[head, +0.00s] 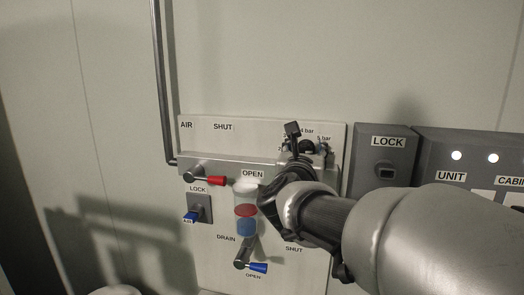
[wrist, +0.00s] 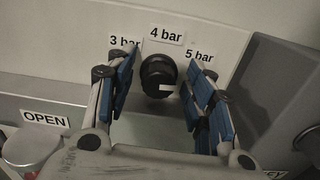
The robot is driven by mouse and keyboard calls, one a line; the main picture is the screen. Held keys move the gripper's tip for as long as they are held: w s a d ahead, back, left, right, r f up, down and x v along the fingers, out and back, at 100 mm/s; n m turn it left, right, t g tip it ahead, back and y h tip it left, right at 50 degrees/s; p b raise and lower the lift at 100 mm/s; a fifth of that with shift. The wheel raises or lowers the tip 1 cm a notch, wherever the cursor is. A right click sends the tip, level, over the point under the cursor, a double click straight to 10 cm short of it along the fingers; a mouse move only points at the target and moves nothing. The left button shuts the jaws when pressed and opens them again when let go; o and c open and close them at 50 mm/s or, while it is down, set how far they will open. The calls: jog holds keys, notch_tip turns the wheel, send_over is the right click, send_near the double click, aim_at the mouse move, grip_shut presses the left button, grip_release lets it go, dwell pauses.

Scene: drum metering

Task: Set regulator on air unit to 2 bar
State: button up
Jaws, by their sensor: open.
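The regulator knob (wrist: 158,75) is dark and round, on the pale air unit panel (head: 222,140). A white mark on the knob's lower face extends toward the right in the wrist view. Labels for 3 bar, 4 bar (wrist: 166,35) and 5 bar show above it; lower labels are hidden or cut off by the fingers. My gripper (wrist: 164,60) is open, with one blue-padded finger on each side of the knob. Gaps show between the pads and the knob. In the head view my gripper (head: 308,139) largely covers the regulator.
A red-handled valve (head: 210,180), a blue key in a lock (head: 192,216), a clear bowl (head: 246,212) and a blue-handled drain valve (head: 256,267) are left of my arm. Grey LOCK (head: 386,160) and UNIT boxes stand right. A pipe (head: 160,80) runs down the wall.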

jog(key=shift+c, duration=0.4)
jog(key=shift+s, duration=0.1)
jog(key=c, duration=1)
jog(key=shift+o, duration=0.2)
jog(key=shift+n, duration=0.4)
jog(key=shift+a+r+n+b, duration=0.15)
jog(key=shift+n+b, duration=0.25)
jog(key=shift+n, duration=2.2)
jog(key=o, duration=1)
jog(key=shift+o, duration=0.2)
